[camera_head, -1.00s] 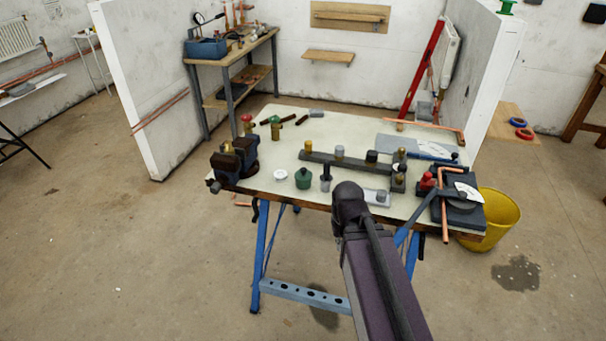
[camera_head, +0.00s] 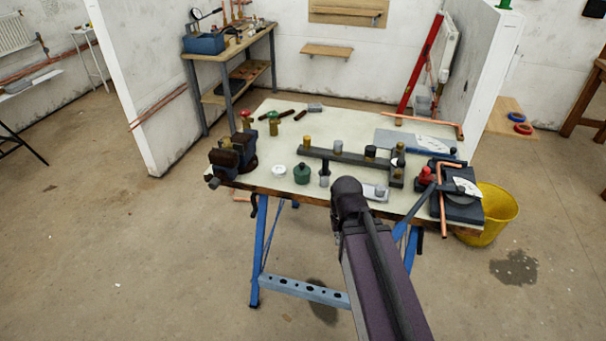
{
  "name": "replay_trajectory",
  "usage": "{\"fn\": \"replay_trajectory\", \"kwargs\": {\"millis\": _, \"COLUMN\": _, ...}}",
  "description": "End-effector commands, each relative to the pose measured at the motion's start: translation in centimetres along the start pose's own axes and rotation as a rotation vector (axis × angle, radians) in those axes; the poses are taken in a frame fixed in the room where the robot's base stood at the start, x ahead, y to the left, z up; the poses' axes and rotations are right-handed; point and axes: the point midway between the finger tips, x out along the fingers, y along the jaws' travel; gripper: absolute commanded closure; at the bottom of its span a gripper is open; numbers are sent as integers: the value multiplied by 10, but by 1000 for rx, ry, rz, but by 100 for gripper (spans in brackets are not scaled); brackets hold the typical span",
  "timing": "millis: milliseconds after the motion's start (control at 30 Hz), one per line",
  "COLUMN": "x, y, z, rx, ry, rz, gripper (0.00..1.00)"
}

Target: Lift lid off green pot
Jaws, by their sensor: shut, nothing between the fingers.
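The green pot (camera_head: 302,176) stands upright near the front edge of the workbench top, left of my arm. A dark green lid with a small knob (camera_head: 302,166) appears to sit on it; the seam is too small to see clearly. My dark arm rises from the bottom of the picture and ends in a rounded joint to the right of the pot, in front of the bench.
A dark vise (camera_head: 232,155) is at the left end, a dark bar with fittings (camera_head: 350,158) behind. A yellow bucket (camera_head: 490,215) stands right.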

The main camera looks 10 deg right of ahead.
Motion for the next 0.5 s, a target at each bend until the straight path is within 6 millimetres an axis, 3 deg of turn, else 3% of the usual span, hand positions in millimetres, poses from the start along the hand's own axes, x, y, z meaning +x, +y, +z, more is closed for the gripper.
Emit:
{"fn": "replay_trajectory", "kwargs": {"millis": 267, "x": -10, "y": 0, "z": 0, "rx": 0, "ry": 0, "rz": 0, "gripper": 100}}
{"fn": "replay_trajectory", "kwargs": {"millis": 500, "x": -44, "y": 0, "z": 0, "rx": 0, "ry": 0, "rz": 0, "gripper": 100}}
